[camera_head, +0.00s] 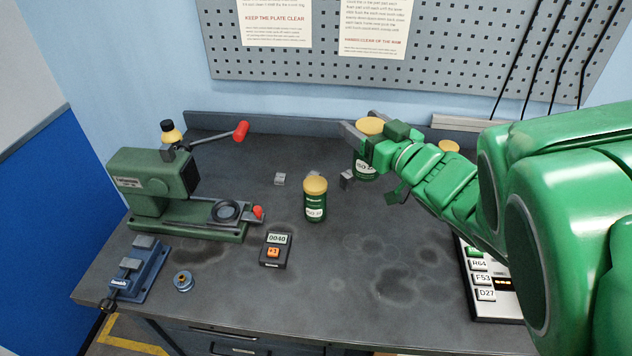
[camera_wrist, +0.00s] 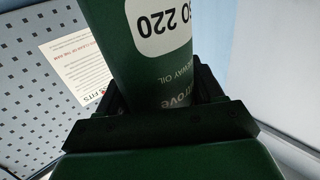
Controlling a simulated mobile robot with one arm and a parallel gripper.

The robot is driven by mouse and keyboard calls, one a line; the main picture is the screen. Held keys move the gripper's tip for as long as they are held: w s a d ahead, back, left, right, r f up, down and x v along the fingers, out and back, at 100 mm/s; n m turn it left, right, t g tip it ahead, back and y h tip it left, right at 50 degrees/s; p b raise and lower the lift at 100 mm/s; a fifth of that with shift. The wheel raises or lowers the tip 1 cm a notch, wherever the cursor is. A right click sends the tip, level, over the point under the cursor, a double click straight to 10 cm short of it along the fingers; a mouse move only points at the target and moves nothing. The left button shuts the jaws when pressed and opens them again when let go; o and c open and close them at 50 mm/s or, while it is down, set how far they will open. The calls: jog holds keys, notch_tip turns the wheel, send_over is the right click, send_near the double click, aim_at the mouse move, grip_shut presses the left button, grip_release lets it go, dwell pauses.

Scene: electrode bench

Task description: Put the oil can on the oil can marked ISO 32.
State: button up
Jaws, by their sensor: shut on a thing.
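My gripper (camera_head: 376,138) is shut on a green oil can with a yellow lid (camera_head: 369,126), at the back of the bench. In the wrist view the held can (camera_wrist: 150,62) fills the space between the jaws, and its upside-down label reads 220 with way oil below. Whether its base touches the bench cannot be told. Another green oil can with a yellow lid (camera_head: 315,200) stands upright to the left and nearer; its label is too small to read surely. A third yellow lid (camera_head: 449,146) shows behind my arm, its body mostly hidden.
A green press (camera_head: 150,185) with a red-knobbed lever stands at left. A counter box (camera_head: 276,250), a blue fixture (camera_head: 135,270) and a small round part (camera_head: 183,281) lie in front. Small grey blocks (camera_head: 280,179) lie near the cans. A button panel (camera_head: 485,285) is at right. The front middle is clear.

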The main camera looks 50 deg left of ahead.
jog(key=s+r+g, duration=0.2)
jog(key=s+r, duration=0.3)
jog(key=s, duration=0.5)
jog(key=w+a+f, duration=0.3)
jog(key=a+f, duration=0.2)
jog(key=f, duration=0.1)
jog(key=w+a+f, duration=0.2)
jog(key=a+f, duration=0.4)
jog(key=f, duration=0.1)
jog(key=shift+w+a+f+n, duration=0.2)
jog(key=shift+w+a+n, duration=0.1)
jog(key=shift+w+n, duration=0.1)
dwell(0.5)
jog(key=shift+f, duration=0.2)
jog(key=o, duration=1.4)
